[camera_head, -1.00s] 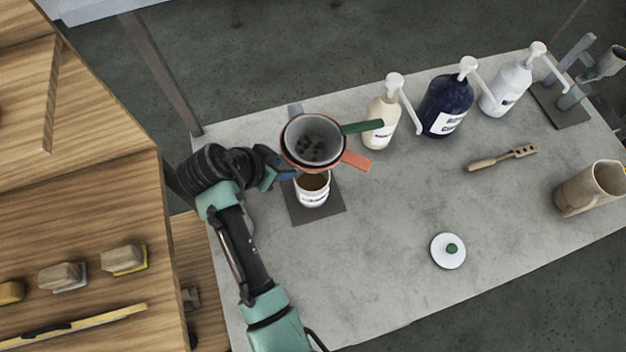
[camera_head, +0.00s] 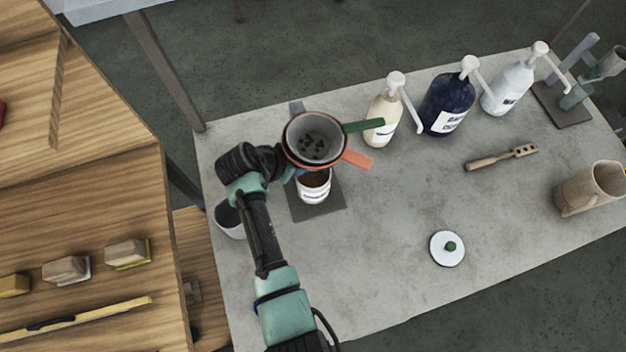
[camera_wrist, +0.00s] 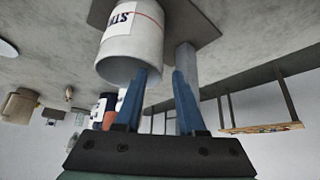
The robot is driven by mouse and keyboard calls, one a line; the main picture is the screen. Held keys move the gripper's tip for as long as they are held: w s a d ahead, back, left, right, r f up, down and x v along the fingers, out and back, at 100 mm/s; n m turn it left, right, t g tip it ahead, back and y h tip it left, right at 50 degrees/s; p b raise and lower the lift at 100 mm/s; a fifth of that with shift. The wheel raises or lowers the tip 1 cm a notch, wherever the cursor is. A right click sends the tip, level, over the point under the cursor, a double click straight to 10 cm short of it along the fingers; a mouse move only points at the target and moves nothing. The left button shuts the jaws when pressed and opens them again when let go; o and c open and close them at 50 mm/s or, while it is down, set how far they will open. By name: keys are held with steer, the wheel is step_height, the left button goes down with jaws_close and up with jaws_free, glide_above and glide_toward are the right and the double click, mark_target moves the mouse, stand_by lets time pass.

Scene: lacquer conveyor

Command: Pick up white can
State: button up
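The white can (camera_head: 314,190) with a printed label and brown contents stands upright on a dark square base, below the stacked funnels or strainers in the head view. It shows upside down in the wrist view (camera_wrist: 130,50), at the upper left of the fingers. My gripper (camera_wrist: 160,78) has two blue fingers spread apart with nothing held between them. Its left finger in that view overlaps the can's rim; I cannot tell whether they touch. In the head view the fingertips are mostly hidden beside the can, under the strainers.
Grey and orange strainers (camera_head: 312,138) hang over the can, with green and orange handles sticking out right. A second pale container (camera_head: 229,219) is partly behind my arm. Pump bottles (camera_head: 447,103) stand along the back. A white lid (camera_head: 447,248) lies on the open table front.

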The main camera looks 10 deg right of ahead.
jaws_close()
stand_by(1.3)
